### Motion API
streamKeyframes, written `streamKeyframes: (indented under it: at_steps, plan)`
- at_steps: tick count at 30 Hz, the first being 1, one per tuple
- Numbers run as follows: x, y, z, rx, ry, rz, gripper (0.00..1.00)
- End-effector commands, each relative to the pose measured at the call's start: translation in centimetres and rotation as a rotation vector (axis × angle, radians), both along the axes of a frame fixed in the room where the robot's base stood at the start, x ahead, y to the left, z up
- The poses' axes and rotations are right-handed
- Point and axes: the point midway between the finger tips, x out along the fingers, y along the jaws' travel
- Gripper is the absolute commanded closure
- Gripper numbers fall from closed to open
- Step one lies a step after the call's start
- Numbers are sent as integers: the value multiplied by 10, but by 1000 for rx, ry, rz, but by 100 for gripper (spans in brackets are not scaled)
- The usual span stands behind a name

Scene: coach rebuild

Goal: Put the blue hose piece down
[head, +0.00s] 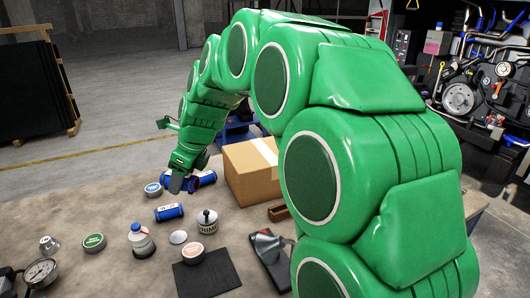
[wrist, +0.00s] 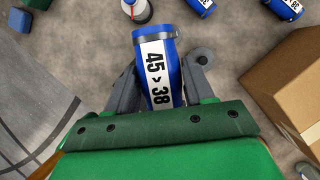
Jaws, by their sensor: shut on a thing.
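My gripper (head: 178,184) is over the far side of the brown bench in the head view, pointing down. In the wrist view my gripper (wrist: 160,88) is shut on a blue hose piece (wrist: 150,45) with a white label reading 45 > 38 and a metal clamp at its far end. I cannot tell whether the held piece touches the bench. Another blue hose piece (head: 169,212) lies nearer on the bench.
A cardboard box (head: 252,170) stands close right of the gripper. Bare bench shows at left.

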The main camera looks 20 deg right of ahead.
Motion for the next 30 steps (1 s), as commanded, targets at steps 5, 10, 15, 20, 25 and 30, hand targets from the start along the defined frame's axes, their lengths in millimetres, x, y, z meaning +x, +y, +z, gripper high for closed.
streamKeyframes:
  at_steps: [5,10,15,20,25,30]
  plan:
    - [30,-58,13,-4,-1,-115,81]
    - [49,-116,27,-6,-1,-222,81]
    - [63,-177,38,-12,1,-331,81]
    - [67,-230,49,-16,2,-425,81]
    - [68,-269,55,-19,6,-493,81]
    - [68,-286,57,-21,7,-522,81]
